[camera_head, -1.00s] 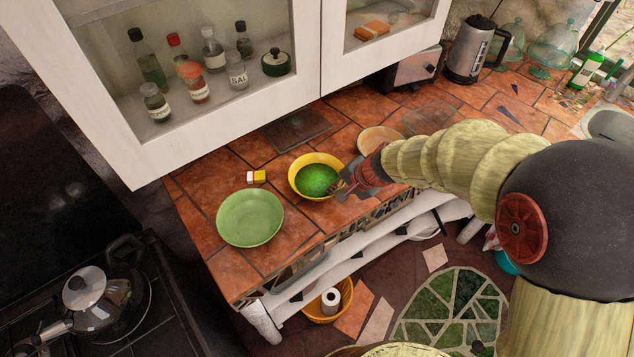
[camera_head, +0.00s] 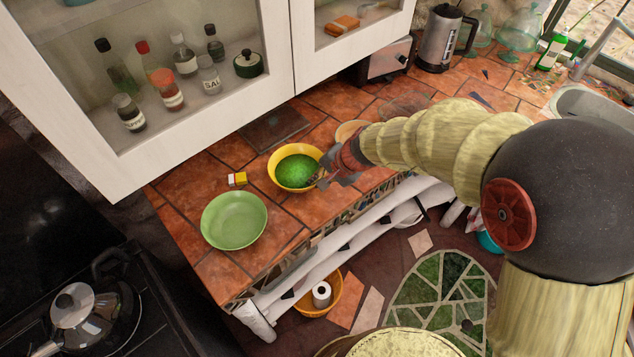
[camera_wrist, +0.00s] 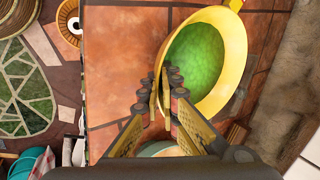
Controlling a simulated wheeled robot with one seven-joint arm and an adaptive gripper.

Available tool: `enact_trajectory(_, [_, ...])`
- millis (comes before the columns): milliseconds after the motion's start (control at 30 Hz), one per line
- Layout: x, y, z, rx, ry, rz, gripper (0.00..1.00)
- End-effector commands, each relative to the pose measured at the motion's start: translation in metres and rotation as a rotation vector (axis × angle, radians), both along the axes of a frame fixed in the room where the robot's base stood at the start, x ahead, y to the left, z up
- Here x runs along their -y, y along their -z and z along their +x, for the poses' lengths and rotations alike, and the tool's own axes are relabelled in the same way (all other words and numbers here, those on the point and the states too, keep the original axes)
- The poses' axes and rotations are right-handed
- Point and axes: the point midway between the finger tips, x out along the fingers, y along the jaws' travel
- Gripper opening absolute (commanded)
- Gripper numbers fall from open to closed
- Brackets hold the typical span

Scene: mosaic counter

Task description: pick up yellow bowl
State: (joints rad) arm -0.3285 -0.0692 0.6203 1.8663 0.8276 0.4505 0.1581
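The yellow bowl (camera_head: 274,177), green inside, is on or just above the tiled counter in the head view; I cannot tell if it touches. My gripper (camera_head: 322,177) is at its right rim. In the wrist view the yellow bowl (camera_wrist: 238,60) fills the upper right, seen at a slant. The two fingers of my gripper (camera_wrist: 166,98) are close together with the bowl's near rim between them. The lower part of the rim is partly hidden by the fingers.
A green bowl (camera_head: 234,220) stands left of the yellow bowl, with a small yellow-and-white box (camera_head: 237,179) behind it. A plate (camera_head: 350,130) lies beyond my gripper. The white wall cabinet (camera_head: 200,130) overhangs the counter. A stove with a kettle (camera_head: 95,318) is at lower left.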

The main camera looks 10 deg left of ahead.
Motion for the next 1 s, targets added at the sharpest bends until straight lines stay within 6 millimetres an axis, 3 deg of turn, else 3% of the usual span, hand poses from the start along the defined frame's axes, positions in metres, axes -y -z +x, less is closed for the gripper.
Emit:
enact_trajectory(33, [-0.004,-0.014,-0.007,0.004,-0.004,0.001,0.00])
enact_trajectory(300, [-0.022,-0.069,-0.055,0.005,-0.006,0.002,0.00])
enact_trajectory(600, [-0.042,-0.092,-0.111,0.003,-0.005,0.002,0.00])
enact_trajectory(800, [-0.048,-0.098,-0.127,0.004,-0.002,0.001,0.00])
enact_trajectory(1000, [-0.049,-0.099,-0.130,0.002,0.000,0.001,0.00])
